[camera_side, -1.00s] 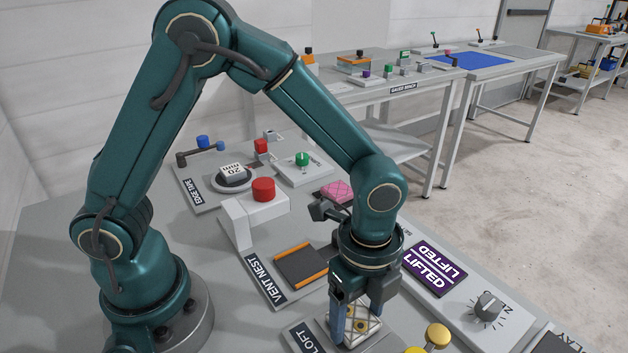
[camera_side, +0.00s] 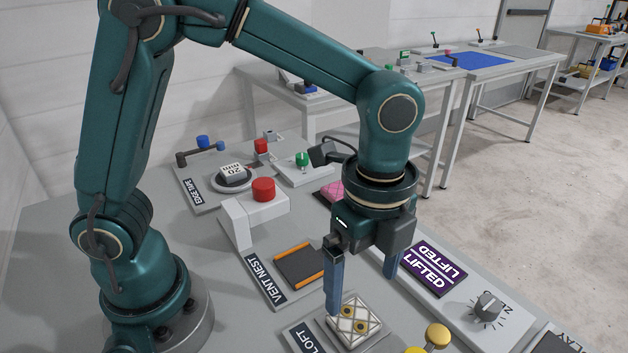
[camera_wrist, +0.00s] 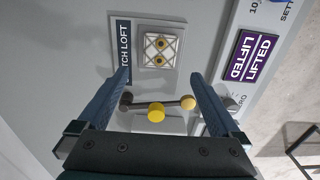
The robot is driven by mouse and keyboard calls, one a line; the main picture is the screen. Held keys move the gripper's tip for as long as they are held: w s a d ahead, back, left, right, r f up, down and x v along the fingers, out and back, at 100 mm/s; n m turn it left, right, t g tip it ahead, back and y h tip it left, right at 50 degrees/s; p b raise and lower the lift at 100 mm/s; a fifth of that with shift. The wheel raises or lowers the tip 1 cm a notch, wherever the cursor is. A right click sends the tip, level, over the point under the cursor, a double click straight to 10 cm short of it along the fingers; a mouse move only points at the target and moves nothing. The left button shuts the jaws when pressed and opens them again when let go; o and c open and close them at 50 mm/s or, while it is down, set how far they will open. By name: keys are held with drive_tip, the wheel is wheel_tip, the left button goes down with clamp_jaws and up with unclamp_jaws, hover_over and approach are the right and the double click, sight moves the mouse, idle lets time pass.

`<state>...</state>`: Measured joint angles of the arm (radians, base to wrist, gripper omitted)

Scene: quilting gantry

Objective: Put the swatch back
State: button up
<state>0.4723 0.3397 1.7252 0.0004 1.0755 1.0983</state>
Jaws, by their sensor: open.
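A white quilted swatch (camera_side: 353,322) with two yellow eyelets lies flat on the plate lettered LOFT (camera_side: 304,340). In the wrist view the swatch (camera_wrist: 160,50) lies on the same plate, beside its dark label strip (camera_wrist: 124,50). My gripper (camera_side: 362,293) is open and empty above the swatch, with a finger toward either side. In the wrist view the gripper's fingertips (camera_wrist: 160,75) are wide apart, and the swatch shows whole beyond them. A pink patterned piece (camera_side: 330,192) sits farther back, partly hidden by my gripper.
The VENT NEST plate (camera_side: 300,266) with orange rails is left of my gripper. A purple LIFTED sign (camera_side: 433,270) and a grey knob (camera_side: 487,306) are right. Yellow knobs (camera_side: 437,335) stand at the front. A red button (camera_side: 263,189) on a white bracket stands behind.

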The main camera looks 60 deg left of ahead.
drive_tip(key=s+a+r+n+t, duration=0.3)
drive_tip(key=a+r+n, duration=0.4)
drive_tip(key=r+n, duration=0.15)
drive_tip(key=s+a+f+n+t, duration=0.2)
drive_tip(key=s+a+n, duration=0.2)
drive_tip(key=n, duration=0.5)
drive_tip(key=shift+a+f+t, duration=0.2)
drive_tip(key=shift+a+t, duration=0.1)
drive_tip(key=shift+a, duration=0.35)
drive_tip(key=shift+s+n, duration=0.1)
drive_tip(key=shift+n, duration=0.15)
